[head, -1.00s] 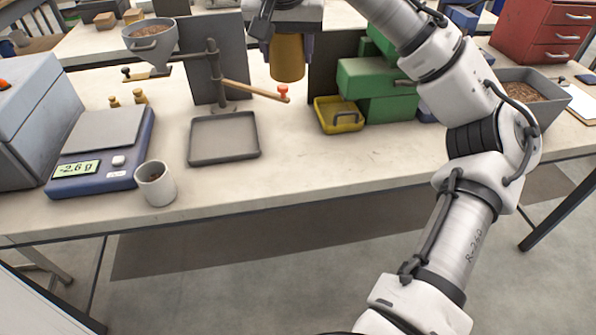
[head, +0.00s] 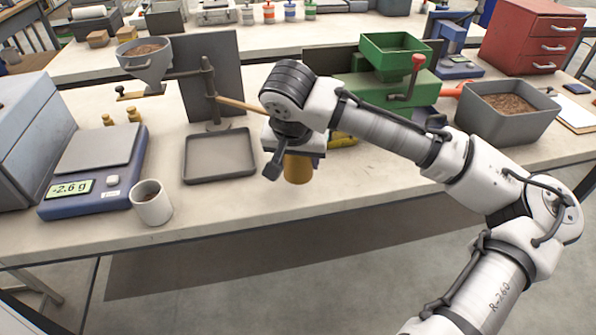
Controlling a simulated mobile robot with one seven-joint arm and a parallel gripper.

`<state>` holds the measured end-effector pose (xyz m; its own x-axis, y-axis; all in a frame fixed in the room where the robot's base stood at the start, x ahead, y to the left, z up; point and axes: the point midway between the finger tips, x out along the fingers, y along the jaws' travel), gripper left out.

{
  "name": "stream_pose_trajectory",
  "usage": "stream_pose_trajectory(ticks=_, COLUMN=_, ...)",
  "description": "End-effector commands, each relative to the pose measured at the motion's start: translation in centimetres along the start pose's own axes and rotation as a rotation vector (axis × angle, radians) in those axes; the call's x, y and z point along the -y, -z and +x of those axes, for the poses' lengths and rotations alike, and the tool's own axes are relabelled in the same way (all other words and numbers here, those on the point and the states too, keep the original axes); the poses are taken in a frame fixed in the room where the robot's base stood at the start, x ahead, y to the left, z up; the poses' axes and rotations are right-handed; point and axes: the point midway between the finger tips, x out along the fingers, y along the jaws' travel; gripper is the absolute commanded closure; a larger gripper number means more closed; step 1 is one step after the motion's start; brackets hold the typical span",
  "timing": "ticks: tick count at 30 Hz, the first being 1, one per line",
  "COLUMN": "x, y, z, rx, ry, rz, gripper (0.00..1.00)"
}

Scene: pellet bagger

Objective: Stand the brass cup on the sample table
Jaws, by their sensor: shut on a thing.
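The brass cup (head: 299,169) hangs upright below my gripper (head: 299,154), which is shut on it; the fingers are mostly hidden by the wrist. In the picture the cup is over the front part of the light-topped table (head: 230,207), right of the grey square tray. I cannot tell whether its base touches the tabletop or is a little above it.
A funnel stand (head: 208,92) with a wooden lever is behind. A green machine (head: 395,90) and pellet bin (head: 508,122) are right. The front strip is clear.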

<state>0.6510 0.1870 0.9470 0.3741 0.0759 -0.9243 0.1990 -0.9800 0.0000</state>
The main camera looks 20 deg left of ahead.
Motion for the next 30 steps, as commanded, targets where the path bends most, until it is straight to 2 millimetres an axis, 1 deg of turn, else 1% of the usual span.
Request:
stream_pose_trajectory(ticks=4, x=0.0, y=-0.5, z=1.1, rx=0.000, ry=0.000, rz=-0.001, gripper=0.72)
stream_pose_trajectory(ticks=10, x=0.0, y=-1.5, z=3.6, rx=0.000, ry=0.000, rz=0.000, gripper=0.72)
stream_pose_trajectory(ticks=13, x=0.0, y=-1.7, z=4.0, rx=0.000, ry=0.000, rz=0.000, gripper=0.72)
stream_pose_trajectory(ticks=19, x=0.0, y=-1.7, z=4.0, rx=-0.001, ry=0.001, rz=0.000, gripper=0.72)
stream_pose_trajectory(ticks=23, x=0.0, y=-1.8, z=4.4, rx=0.000, ry=0.002, rz=0.000, gripper=0.72)
stream_pose_trajectory(ticks=24, x=0.0, y=-1.8, z=4.4, rx=0.000, ry=0.002, rz=0.000, gripper=0.47)
stream_pose_trajectory(ticks=29, x=0.0, y=-1.8, z=4.3, rx=-0.001, ry=0.001, rz=0.000, gripper=0.26)
stream_pose_trajectory(ticks=30, x=0.0, y=-1.8, z=4.3, rx=-0.001, ry=0.001, rz=0.000, gripper=0.26)
